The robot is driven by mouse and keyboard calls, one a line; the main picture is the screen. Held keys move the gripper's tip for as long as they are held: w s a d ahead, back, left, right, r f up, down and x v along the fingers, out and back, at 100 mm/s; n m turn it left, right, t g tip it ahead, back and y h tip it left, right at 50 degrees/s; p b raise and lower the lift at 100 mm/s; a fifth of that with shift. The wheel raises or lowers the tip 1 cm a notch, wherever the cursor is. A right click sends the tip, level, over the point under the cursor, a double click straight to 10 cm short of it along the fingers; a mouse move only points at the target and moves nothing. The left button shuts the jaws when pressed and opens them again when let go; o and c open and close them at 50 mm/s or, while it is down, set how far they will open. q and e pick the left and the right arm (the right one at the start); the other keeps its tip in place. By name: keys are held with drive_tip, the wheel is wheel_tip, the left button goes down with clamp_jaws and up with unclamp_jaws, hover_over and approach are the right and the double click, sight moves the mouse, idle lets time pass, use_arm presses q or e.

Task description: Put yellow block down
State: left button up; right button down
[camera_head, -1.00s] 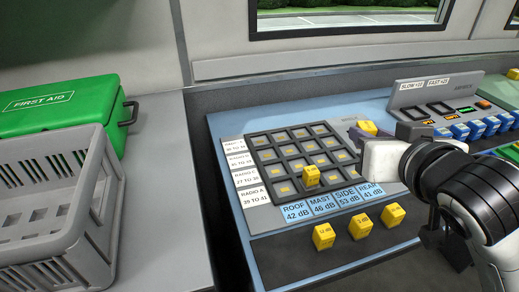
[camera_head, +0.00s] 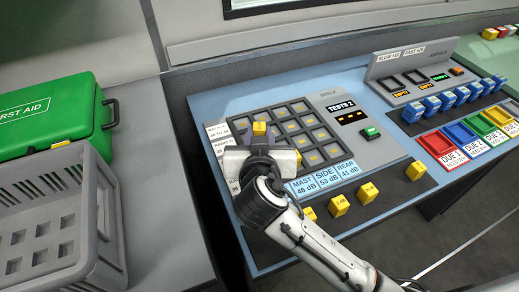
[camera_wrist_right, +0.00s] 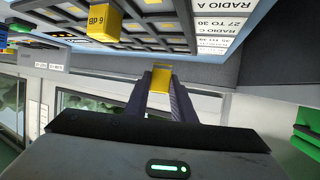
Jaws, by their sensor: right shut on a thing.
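My right gripper (camera_head: 260,140) is shut on a small yellow block (camera_head: 259,128), which shows beyond it over the left side of the grid of square sockets (camera_head: 318,133). In the right wrist view the yellow block (camera_wrist_right: 160,75) sits between the two dark fingertips, near the radio label strip. Whether it touches the panel I cannot tell. Another yellow block (camera_wrist_right: 104,22), marked with a 9, stands on the grid in the wrist view. In the head view the gripper mostly hides it. My left gripper is not in view.
Several yellow blocks (camera_head: 339,203) stand on the dark front strip. A small display and green button (camera_head: 371,133) are right of the grid. Blue blocks (camera_head: 432,104) and coloured trays (camera_head: 440,142) lie farther right. A grey crate (camera_head: 55,225) and green first aid box (camera_head: 60,115) stand left.

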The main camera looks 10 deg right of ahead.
wheel_tip(320, 180, down, 2)
drive_tip(key=shift+f, duration=1.95)
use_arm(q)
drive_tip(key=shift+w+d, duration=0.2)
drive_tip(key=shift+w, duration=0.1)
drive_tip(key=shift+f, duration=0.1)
use_arm(e)
drive_tip(key=shift+f+b, duration=0.15)
drive_tip(key=shift+b, duration=0.2)
drive_tip(key=c, duration=1.5)
unclamp_jaws()
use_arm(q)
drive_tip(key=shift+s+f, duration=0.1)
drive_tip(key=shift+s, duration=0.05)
